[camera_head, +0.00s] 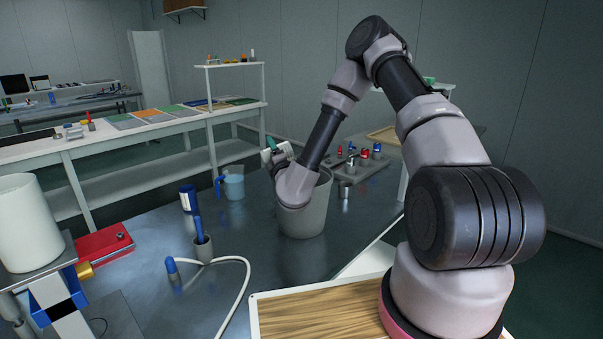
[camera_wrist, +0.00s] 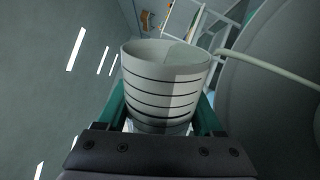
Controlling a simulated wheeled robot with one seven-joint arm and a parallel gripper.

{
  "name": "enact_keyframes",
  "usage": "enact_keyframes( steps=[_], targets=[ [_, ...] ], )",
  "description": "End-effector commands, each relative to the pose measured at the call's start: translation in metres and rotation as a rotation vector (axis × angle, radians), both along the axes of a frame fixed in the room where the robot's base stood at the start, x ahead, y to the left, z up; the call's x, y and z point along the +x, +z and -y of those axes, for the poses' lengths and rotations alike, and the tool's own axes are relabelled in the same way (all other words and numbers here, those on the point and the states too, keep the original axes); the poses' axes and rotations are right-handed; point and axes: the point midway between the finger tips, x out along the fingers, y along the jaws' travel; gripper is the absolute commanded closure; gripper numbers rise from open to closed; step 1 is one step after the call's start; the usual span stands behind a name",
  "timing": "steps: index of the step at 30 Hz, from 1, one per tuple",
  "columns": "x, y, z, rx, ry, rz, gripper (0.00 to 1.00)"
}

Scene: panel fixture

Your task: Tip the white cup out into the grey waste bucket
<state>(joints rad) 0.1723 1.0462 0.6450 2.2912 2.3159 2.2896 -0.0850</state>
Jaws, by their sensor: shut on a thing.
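The white cup (camera_wrist: 165,85), with dark rings around it, fills the middle of the wrist view. My gripper (camera_wrist: 162,108) is shut on it, with a green finger on each side. The cup's mouth faces the top of that picture, where the room looks rolled sideways, so the cup appears tilted. Its contents cannot be made out. The grey waste bucket (camera_head: 305,220) stands on the dark table in the head view. My gripper (camera_head: 273,148) is above the bucket's rim there, partly hidden by my arm. A large grey curved surface, probably the bucket (camera_wrist: 270,100), fills the right of the wrist view.
A measuring jug (camera_head: 232,185) stands left of the bucket. A blue-handled brush in a holder (camera_head: 202,247), a white hose (camera_head: 245,285) and a red box (camera_head: 104,243) are nearer. A tray of small items (camera_head: 365,165) lies behind the bucket to the right.

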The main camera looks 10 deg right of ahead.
Motion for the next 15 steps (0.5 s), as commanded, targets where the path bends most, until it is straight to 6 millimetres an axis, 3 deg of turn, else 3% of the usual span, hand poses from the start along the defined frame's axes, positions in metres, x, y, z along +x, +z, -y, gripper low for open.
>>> enact_keyframes(
  steps=[15],
  targets=[
    [0.0003, -0.0018, 0.0050, 0.039, 0.000, -0.003, 1.00]
  ],
)
